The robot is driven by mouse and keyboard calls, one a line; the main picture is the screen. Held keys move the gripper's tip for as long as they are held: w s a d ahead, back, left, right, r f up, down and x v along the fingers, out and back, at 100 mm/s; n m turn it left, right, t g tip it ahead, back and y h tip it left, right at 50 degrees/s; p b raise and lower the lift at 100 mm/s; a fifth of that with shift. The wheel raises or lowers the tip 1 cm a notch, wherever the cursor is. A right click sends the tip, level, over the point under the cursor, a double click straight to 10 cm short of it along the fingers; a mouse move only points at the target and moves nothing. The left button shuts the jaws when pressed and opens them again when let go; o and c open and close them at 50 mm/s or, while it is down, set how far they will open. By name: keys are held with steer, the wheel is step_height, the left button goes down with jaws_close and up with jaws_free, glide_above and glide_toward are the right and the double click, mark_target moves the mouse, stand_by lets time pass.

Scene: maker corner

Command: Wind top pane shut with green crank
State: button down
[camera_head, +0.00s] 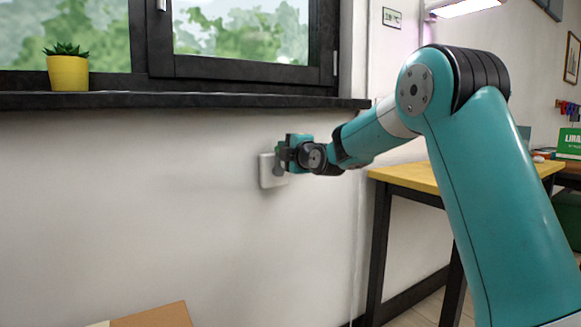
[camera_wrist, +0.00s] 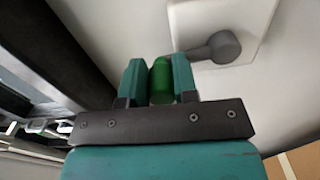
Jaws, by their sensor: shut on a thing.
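The crank's green knob (camera_wrist: 160,80) sits between the two fingers of my gripper (camera_wrist: 158,78) in the wrist view, and the fingers are shut on it. The crank's grey arm and hub (camera_wrist: 222,47) lie against a white wall plate (camera_wrist: 262,22), to the right of the fingers. In the head view my gripper (camera_head: 284,153) is at the white wall plate (camera_head: 266,172), just below the window sill, and hides most of the crank. The dark-framed window (camera_head: 240,66) is above. The top pane is not clearly in view.
A black sill (camera_head: 180,101) runs above my gripper. A yellow potted succulent (camera_head: 68,72) stands on it at the left. A yellow-topped table (camera_head: 408,178) is behind my arm at the right. A cardboard-coloured box (camera_head: 155,316) is at the bottom.

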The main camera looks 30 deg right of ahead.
steer(key=shift+a+n+b, duration=0.7)
steer(key=shift+n+b, duration=0.25)
steer(key=shift+n, duration=0.05)
steer(key=shift+r, duration=0.1)
steer(key=c, duration=0.9)
jaws_free()
steer(key=shift+a, duration=0.1)
steer(key=shift+s, duration=0.2)
steer(key=s, duration=1.7)
steer(key=shift+d, duration=0.4)
